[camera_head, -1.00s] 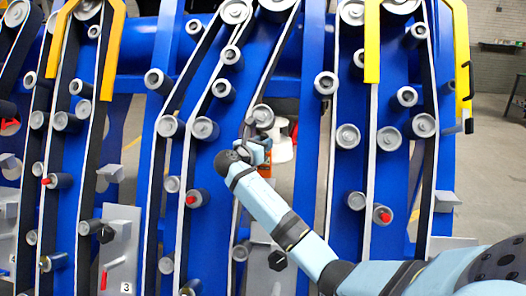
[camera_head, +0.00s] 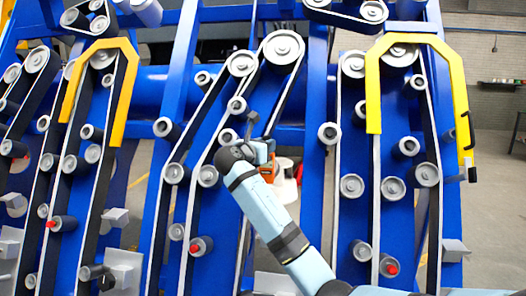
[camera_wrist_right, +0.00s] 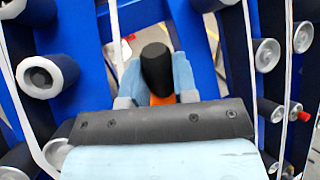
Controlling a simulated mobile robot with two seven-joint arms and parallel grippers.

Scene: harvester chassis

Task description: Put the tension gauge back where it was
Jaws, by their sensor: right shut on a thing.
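My right gripper (camera_head: 264,156) is at the end of the pale blue arm, in front of the middle belt section. It is shut on the tension gauge (camera_head: 270,171), of which a small orange part shows in the head view. In the right wrist view the gauge shows as a black rounded end (camera_wrist_right: 157,68) with orange (camera_wrist_right: 163,100) below it, between the two pale blue fingers. The rest of the gauge is hidden by the gripper. My left gripper is in neither view.
Blue chassis panels carry belts and many rollers, such as a large pulley (camera_head: 284,47) above my gripper. Yellow guards stand at left (camera_head: 101,45) and right (camera_head: 415,38). A black hook-like part (camera_head: 466,131) is on the right guard. Open floor (camera_head: 495,235) lies at far right.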

